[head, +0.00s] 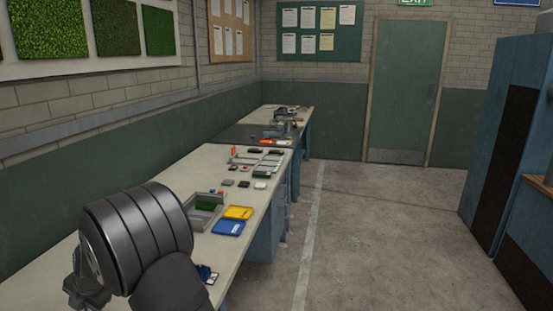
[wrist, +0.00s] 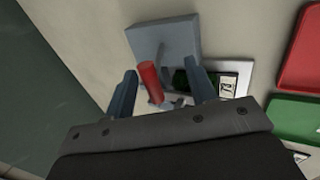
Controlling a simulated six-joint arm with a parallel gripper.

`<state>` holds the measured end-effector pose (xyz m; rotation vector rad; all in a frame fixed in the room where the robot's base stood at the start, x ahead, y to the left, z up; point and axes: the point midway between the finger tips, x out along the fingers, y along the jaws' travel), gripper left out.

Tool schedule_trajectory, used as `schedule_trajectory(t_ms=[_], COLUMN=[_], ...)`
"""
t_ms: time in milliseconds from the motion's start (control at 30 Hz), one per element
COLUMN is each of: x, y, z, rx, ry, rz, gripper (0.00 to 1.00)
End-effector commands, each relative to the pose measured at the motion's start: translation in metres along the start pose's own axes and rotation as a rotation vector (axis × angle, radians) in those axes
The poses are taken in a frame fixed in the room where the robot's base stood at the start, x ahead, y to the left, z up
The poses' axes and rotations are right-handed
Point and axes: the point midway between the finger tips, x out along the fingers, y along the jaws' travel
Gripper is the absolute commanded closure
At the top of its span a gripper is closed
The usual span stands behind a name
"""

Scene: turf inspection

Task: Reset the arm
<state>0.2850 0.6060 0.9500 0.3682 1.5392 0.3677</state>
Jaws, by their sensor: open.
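In the wrist view my gripper (wrist: 162,68) is open, with its two blue-grey fingers spread apart. It points down at the bench top (wrist: 88,28). A red cylinder (wrist: 150,78) shows between the fingers, with visible gaps on both sides. A grey block (wrist: 165,38) lies just beyond the fingertips. In the head view my dark arm (head: 138,235) fills the lower left, over the near part of the bench, and my fingers cannot be made out there.
A red tray (wrist: 302,50) and a green tray (wrist: 295,118) lie at the right in the wrist view. The long bench carries a grey tray (head: 205,213), a yellow tray (head: 238,212), a blue tray (head: 228,228) and small parts. The floor (head: 385,240) right of the bench is clear.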

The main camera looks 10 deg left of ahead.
Motion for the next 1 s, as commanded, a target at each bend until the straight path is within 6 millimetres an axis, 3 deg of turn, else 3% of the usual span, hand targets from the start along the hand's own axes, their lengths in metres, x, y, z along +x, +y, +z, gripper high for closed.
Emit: schedule_trajectory(t_ms=[267,467,667,1000], x=[-0.002,-0.015,-0.044,-0.109], y=[0.000,0.001,0.001,0.000], z=[0.000,0.000,0.000,0.001], rx=[0.000,-0.001,-0.001,0.000], ry=[0.000,0.000,0.000,-0.001], rz=[0.000,0.001,0.001,0.000], gripper=[0.49,0.49,0.49,0.49])
